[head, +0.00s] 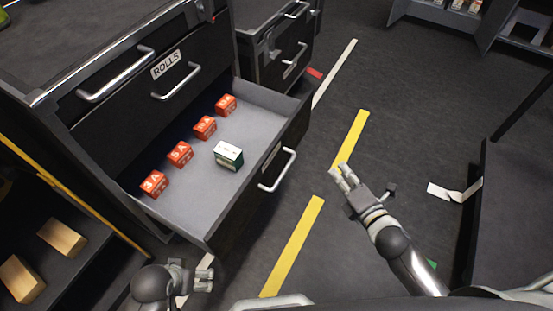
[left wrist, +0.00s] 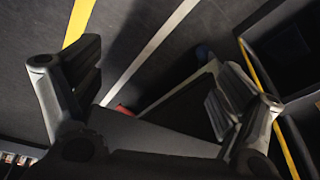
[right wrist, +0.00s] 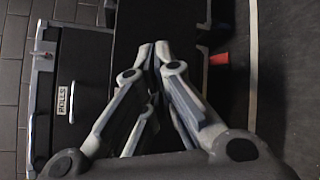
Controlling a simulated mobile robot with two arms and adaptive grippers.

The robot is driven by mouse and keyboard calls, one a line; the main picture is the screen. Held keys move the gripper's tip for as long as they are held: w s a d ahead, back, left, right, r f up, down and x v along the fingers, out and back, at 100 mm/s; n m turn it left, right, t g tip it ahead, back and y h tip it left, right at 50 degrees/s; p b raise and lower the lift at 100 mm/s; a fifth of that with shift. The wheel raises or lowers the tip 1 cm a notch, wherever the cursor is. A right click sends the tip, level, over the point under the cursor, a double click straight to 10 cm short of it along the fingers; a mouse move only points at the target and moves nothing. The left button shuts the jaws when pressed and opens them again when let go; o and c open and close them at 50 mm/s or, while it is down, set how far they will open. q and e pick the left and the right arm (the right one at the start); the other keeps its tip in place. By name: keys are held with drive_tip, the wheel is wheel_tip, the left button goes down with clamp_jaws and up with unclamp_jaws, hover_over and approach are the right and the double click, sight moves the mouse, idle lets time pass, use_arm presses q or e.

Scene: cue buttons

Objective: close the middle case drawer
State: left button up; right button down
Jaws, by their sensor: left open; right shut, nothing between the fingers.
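One drawer (head: 208,241) of the dark case stands pulled out below the front labelled ROLLS. Its tray holds several red boxes (head: 180,153) in a row and one green-and-white box (head: 228,155). Its silver bar handle (head: 277,170) is on the outer front. My right gripper (head: 341,173) is shut and empty, to the right of that handle and apart from it. The right wrist view shows its closed fingers (right wrist: 155,48). My left gripper (head: 205,278) is open near the drawer's near corner; its spread fingers show in the left wrist view (left wrist: 155,95).
The closed ROLLS front (head: 177,82) is above the open drawer. Another drawer unit (head: 285,45) stands behind. A dark panel (head: 490,220) stands at the right. Floor with yellow tape (head: 292,248) is clear beside the drawer. Wooden blocks (head: 62,238) lie at lower left.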

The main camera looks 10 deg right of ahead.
drive_tip(key=s+a+r+n+g+y, duration=0.15)
drive_tip(key=a+n+y, duration=0.25)
drive_tip(key=n+y, duration=0.55)
drive_tip(key=n+g+y, duration=0.2)
drive_tip(key=n+g, duration=0.1)
drive_tip(key=n, duration=0.9)
approach(267, 162)
drive_tip(key=shift+m+h, duration=0.25)
drive_tip(key=x, duration=0.4)
drive_tip(key=p+x, duration=0.1)
drive_tip(key=x, duration=0.1)
drive_tip(key=shift+r, duration=0.25)
use_arm(q)
drive_tip(key=shift+d+f, duration=0.2)
drive_tip(key=shift+f, duration=1.5)
use_arm(e)
drive_tip(key=shift+w+a, duration=0.35)
drive_tip(key=shift+a, duration=0.2)
drive_tip(key=shift+a, duration=0.1)
